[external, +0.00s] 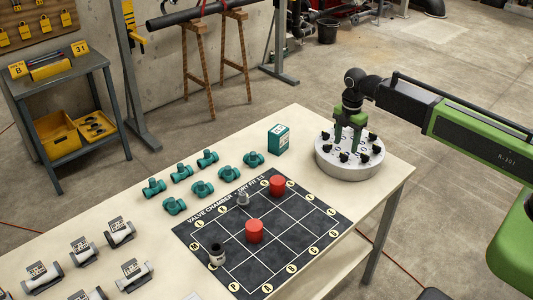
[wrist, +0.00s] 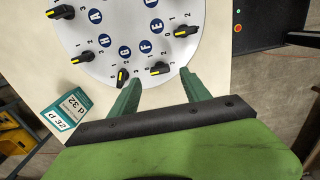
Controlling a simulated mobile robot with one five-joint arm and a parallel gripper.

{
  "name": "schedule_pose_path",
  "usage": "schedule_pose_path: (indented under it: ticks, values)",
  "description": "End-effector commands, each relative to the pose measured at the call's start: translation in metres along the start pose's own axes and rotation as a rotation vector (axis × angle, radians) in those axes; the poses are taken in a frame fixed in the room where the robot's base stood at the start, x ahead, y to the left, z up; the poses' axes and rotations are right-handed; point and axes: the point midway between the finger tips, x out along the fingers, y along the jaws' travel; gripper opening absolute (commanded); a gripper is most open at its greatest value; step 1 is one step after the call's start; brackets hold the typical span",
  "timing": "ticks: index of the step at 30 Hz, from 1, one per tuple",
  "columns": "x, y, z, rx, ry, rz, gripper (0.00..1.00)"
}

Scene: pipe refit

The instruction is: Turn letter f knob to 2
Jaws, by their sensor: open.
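A round pale valve head with black knobs (external: 350,168) stands at the table's right end; its white face (wrist: 105,50) fills the top of the wrist view. The knob next to the blue letter F (wrist: 160,68) is black, with a yellow mark toward its left end. The small numbers around it are hard to read. My gripper (wrist: 161,76) is open, one green finger to each side of the F knob and apart from it. In the external view my gripper (external: 348,145) points down over the valve head.
Neighbouring knobs sit close on both sides, the G knob (wrist: 122,76) near the left fingertip and the E knob (wrist: 186,31) beyond the right one. A teal box (external: 279,139) stands left of the valve head. A dark grid mat (external: 300,232) holds red caps.

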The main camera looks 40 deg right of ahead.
Motion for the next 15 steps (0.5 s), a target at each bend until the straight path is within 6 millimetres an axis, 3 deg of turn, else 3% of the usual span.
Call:
schedule_pose_path:
  ticks: [1, 6, 15]
  values:
    - [0.022, 0.0, 0.0, 0.0, 0.0, 0.0, 0.55]
    - [0.046, 0.0, 0.0, 0.0, 0.0, 0.0, 0.55]
    - [0.047, 0.0, 0.0, 0.0, 0.0, 0.0, 0.55]
